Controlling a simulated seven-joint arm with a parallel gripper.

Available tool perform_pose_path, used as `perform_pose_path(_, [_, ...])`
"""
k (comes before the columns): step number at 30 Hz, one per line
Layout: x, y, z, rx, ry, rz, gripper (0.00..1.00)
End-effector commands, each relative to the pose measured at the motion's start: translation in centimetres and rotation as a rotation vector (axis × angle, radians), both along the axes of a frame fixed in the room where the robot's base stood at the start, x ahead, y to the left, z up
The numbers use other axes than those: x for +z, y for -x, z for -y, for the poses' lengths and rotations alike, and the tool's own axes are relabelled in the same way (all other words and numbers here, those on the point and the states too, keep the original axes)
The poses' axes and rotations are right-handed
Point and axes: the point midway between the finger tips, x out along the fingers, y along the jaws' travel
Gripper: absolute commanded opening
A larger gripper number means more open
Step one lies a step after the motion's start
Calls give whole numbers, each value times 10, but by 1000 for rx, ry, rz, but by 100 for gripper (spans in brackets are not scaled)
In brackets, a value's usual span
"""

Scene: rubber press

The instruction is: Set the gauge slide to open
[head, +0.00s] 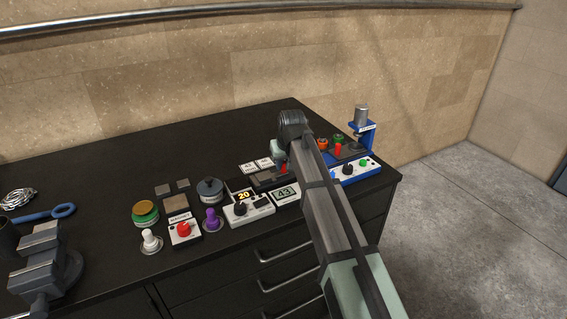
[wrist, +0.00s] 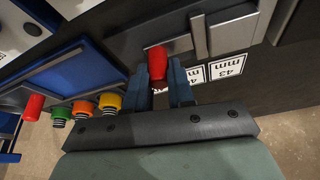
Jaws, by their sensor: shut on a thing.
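The gauge slide (head: 266,180) is a dark block with metal strips on the bench, left of the blue press. In the wrist view its metal bar (wrist: 199,38) lies at the top centre. Its red knob (wrist: 156,61) sits between the fingers of my gripper (wrist: 163,80), which are shut on it. In the head view my gripper (head: 281,166) is at the slide, and my arm hides part of it. I cannot read the slide's position for certain.
Two white label cards (wrist: 226,67) lie beside the slide. The blue press (head: 360,128) stands to the right. A display box (head: 286,193) and a control box (head: 249,208) are in front.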

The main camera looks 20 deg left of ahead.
Motion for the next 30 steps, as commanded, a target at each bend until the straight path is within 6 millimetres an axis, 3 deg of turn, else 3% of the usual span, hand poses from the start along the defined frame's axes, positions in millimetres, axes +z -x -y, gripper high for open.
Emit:
perform_pose_path(8, [0,-1,1,0,-1,-1,0])
perform_pose_path(17, [0,-25,24,-1,0,0,0])
perform_pose_path(25, [0,-27,27,-3,1,2,0])
perform_pose_path(26, [0,-27,27,-3,2,2,25])
perform_pose_path(30, [0,-27,27,-2,2,3,38])
